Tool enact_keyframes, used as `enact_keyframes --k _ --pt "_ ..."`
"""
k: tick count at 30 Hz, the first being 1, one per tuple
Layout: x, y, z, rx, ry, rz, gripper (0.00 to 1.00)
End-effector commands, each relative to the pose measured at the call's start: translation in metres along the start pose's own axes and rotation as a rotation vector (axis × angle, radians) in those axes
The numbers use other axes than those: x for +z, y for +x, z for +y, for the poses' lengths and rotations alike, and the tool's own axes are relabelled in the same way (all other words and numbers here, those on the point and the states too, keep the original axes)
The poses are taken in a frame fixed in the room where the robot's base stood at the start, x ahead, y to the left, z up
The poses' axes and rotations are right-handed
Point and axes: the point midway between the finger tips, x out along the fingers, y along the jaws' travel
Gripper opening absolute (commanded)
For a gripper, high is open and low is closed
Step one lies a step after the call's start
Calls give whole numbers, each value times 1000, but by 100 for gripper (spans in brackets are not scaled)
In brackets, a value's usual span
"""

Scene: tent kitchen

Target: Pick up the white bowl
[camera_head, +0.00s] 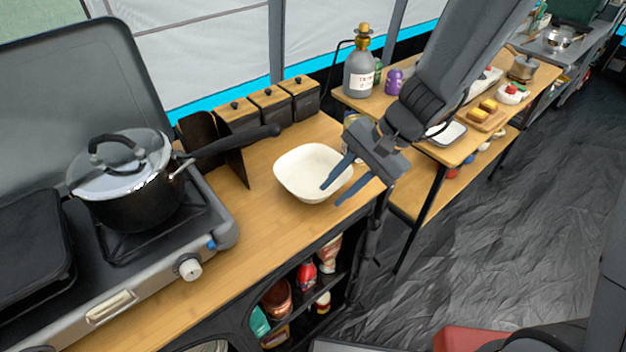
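The white bowl (300,172) stands upright on the wooden counter (258,228), near its right end. It looks empty. My gripper (330,194) comes in from the upper right. Its two blue-grey fingers are spread apart. The upper finger overlaps the bowl's right side in the picture, and the lower finger is just outside the bowl's lower right rim. I cannot tell whether either finger touches the bowl. Part of the bowl's right rim is hidden behind the upper finger.
A stove (217,222) with a lidded black pot (140,205) stands on the left, its handle reaching toward the bowl. A gas bottle (359,75) and food items stand on the table to the right. The counter in front of the bowl is clear.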

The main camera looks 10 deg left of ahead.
Motion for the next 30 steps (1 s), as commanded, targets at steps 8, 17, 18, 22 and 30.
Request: enact_keyframes --k 8,17,18,22,30 --pt "0 2 0 -1 1 2 24" --pt "0 2 0 -1 1 1 0" --pt "0 2 0 -1 1 1 0" --pt "0 2 0 0 0 1 0" --pt "4 -9 -6 -3 -2 2 0"
